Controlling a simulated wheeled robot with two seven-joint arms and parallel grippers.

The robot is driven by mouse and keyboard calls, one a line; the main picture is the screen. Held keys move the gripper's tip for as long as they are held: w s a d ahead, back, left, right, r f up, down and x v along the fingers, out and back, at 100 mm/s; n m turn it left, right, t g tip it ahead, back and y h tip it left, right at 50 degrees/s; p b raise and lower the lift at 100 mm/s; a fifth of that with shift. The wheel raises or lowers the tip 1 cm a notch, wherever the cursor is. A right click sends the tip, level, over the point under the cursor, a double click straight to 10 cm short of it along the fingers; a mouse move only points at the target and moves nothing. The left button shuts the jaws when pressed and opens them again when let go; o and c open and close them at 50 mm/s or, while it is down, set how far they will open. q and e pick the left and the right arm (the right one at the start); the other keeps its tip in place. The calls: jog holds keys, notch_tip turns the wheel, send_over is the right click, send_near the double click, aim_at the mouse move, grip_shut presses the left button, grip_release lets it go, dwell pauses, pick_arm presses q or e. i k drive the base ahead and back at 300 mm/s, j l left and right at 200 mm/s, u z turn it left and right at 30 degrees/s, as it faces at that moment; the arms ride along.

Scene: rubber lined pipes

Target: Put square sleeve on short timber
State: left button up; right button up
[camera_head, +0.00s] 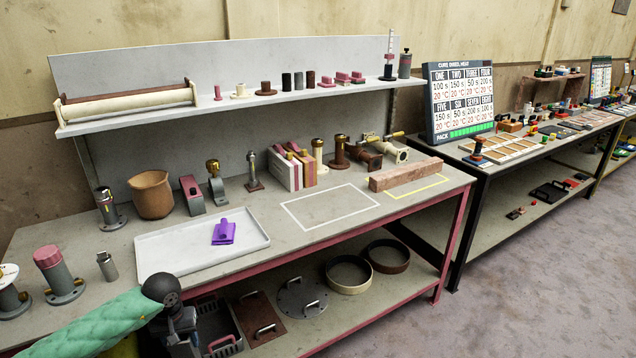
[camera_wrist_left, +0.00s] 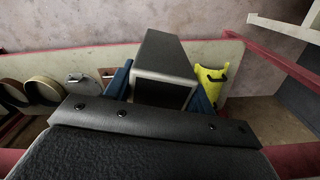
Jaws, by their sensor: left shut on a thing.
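A grey hollow square sleeve (camera_wrist_left: 163,50) is in my left gripper (camera_wrist_left: 162,84). The gripper's blue fingers press on both sides of it, and its open square end faces the wrist camera. In the head view my left arm comes in at the lower left, in front of the bench; the fingers and sleeve cannot be made out there. A reddish-brown timber block (camera_head: 405,174), apparently the short timber, lies on the bench at the right, by a yellow outline. My right gripper is not in view.
A white tray (camera_head: 165,258) with a purple item (camera_head: 224,232) lies on the bench. A white-outlined area (camera_head: 330,207) is bare. Pipe fittings, a brown jug (camera_head: 151,194) and blocks stand along the back. Rings (camera_head: 349,274) and plates lie on the lower shelf.

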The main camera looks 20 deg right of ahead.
aim_at(408, 167)
jog(key=i+l, duration=0.1)
jog(key=l, duration=0.4)
jog(key=i+l, duration=0.1)
jog(key=l, duration=0.45)
jog(key=i+l, duration=0.1)
jog(key=l, duration=0.4)
jog(key=i+l, duration=0.15)
jog(key=l, duration=0.4)
jog(key=i+l, duration=0.1)
jog(key=l, duration=0.4)
jog(key=i+l, duration=0.1)
jog(key=l, duration=0.45)
jog(key=i+l, duration=0.1)
jog(key=l, duration=0.4)
jog(key=i+l, duration=0.1)
jog(key=l, duration=0.45)
